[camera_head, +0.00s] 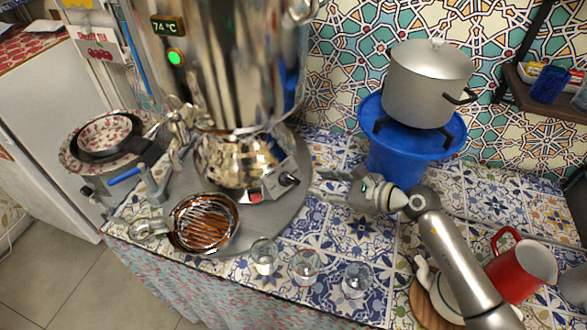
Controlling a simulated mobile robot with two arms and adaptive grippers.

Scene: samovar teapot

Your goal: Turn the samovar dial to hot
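The large shiny metal samovar (245,60) stands on a round grey tray (285,222) at the left of the counter. A small control panel with a dark dial (289,179) sits low on its right front, with a red light (256,197) at the panel's lower left end. The dial's setting is too small to read. My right gripper (318,183) comes in from the right and points left at the dial. Its fingers look apart and empty, a short gap from the dial. My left gripper is not in view.
A display (166,26) reads 74 °C, above a green light (175,57). A bowl (204,223) and several glasses (263,256) stand in front. A pot (428,82) sits above a blue tub (395,160); a red jug (519,268) stands at right.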

